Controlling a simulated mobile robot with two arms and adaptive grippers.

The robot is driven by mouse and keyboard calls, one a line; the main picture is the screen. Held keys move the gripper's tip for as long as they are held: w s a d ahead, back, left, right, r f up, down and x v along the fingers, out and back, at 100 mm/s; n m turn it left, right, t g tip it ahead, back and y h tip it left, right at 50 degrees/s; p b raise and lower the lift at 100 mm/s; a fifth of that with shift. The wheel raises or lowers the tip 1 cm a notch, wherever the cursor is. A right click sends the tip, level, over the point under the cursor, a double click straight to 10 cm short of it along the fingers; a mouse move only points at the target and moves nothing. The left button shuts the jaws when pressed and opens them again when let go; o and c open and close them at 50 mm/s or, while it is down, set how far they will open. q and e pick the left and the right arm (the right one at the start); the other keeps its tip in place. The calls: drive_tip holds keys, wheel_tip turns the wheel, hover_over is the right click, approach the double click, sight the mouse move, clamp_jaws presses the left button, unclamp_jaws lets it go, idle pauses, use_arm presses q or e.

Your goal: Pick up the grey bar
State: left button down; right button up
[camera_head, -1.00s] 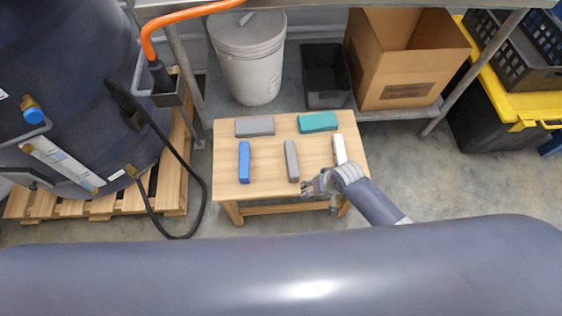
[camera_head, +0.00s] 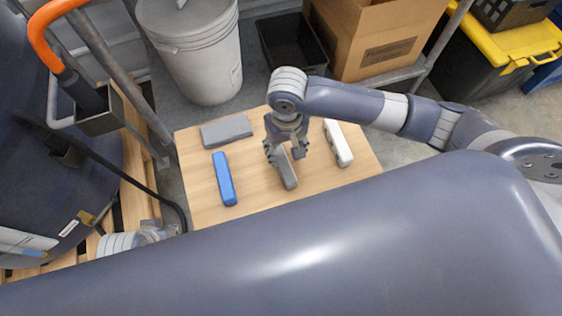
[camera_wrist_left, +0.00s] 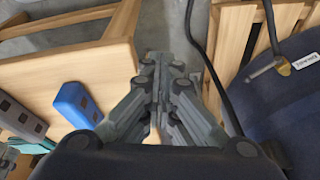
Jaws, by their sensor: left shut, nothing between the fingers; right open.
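The grey bar (camera_head: 287,175) lies upright in the picture on the wooden table, between a blue bar (camera_head: 224,179) and a white bar (camera_head: 338,142). My right gripper (camera_head: 285,155) is open above the grey bar's far part, one finger on either side. Whether the fingers touch it, I cannot tell. A wider grey block (camera_head: 226,131) lies at the table's back left. My left gripper (camera_head: 155,231) is beside the table's front left corner. In the left wrist view its fingers (camera_wrist_left: 160,65) are shut and empty, with the blue bar (camera_wrist_left: 75,104) to their left.
The wooden table (camera_head: 195,190) has bare room near its front left. A teal block (camera_wrist_left: 32,145) shows in the left wrist view. A white bucket (camera_head: 198,55), a black bin (camera_head: 290,42) and a cardboard box (camera_head: 370,40) stand behind the table. A dark tank and pallet are at left.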

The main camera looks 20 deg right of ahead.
sight(283, 161)
wheel_tip(283, 161, down, 3)
drive_tip(key=shift+r+b, duration=0.15)
drive_tip(key=shift+b, duration=0.15)
drive_tip(key=f, duration=0.1)
drive_tip(key=f+b, duration=0.2)
drive_tip(key=shift+a+f, duration=0.35)
drive_tip(key=shift+f, duration=0.05)
drive_tip(key=shift+f+b, duration=0.3)
drive_tip(key=shift+f, duration=0.4)
use_arm(q)
drive_tip(key=shift+w+d+r+t, duration=0.2)
drive_tip(key=shift+w+r+t, duration=0.55)
drive_tip(key=shift+r, duration=0.25)
use_arm(e)
drive_tip(key=c, duration=1.2)
